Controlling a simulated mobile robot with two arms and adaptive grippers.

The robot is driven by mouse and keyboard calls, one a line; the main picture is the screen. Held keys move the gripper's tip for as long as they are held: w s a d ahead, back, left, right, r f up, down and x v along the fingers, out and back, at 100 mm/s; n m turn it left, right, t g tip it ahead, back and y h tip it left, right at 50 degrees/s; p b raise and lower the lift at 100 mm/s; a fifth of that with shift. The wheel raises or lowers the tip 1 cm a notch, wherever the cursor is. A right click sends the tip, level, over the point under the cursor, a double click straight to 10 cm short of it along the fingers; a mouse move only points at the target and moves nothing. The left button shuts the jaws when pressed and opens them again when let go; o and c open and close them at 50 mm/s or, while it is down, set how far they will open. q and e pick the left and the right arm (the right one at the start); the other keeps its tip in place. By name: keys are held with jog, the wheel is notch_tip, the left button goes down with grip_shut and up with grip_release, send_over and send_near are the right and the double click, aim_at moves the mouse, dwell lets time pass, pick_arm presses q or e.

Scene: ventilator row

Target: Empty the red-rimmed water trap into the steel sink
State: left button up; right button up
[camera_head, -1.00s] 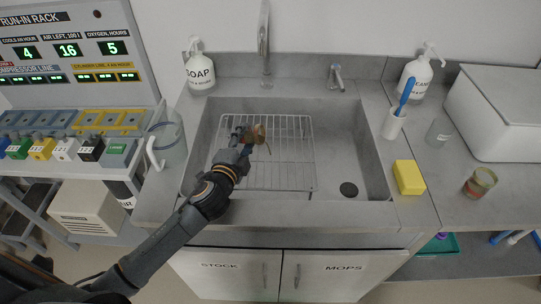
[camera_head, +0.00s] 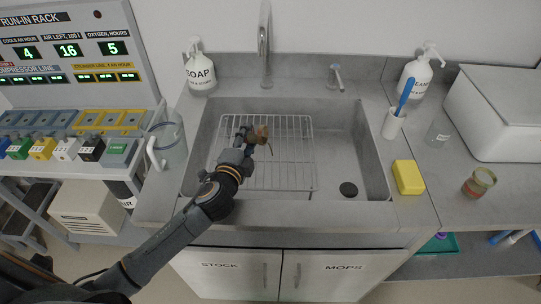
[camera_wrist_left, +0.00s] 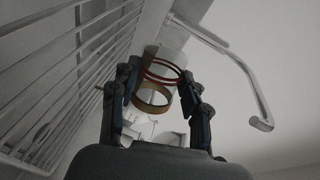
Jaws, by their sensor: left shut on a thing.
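My left gripper (camera_head: 248,136) is over the steel sink (camera_head: 346,130), above the wire rack in its basin. It is shut on a small tan-brown vessel (camera_head: 259,133). In the left wrist view my left gripper (camera_wrist_left: 163,92) has its fingers either side of this clear vessel, which has a red rim (camera_wrist_left: 164,69) and a tan band (camera_wrist_left: 152,98). The vessel looks tilted. A thin line hangs beside it; I cannot tell whether it is liquid. Its contents are hidden. My right gripper is not in view.
The wire rack (camera_head: 294,160) covers the left of the basin; a dark drain (camera_head: 348,189) is at lower right. A tap (camera_head: 264,45) stands behind. A jug (camera_head: 168,145) is left; a yellow sponge (camera_head: 407,177) and an amber jar (camera_head: 479,182) are right.

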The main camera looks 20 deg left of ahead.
pick_arm(q)
jog(key=shift+d+f+m, duration=0.2)
jog(key=shift+f+m, duration=0.15)
jog(key=shift+m, duration=0.35)
dwell(0.9)
jog(key=shift+d+r+m+p, duration=0.1)
jog(key=shift+m+p, duration=0.2)
jog(key=shift+p, duration=0.05)
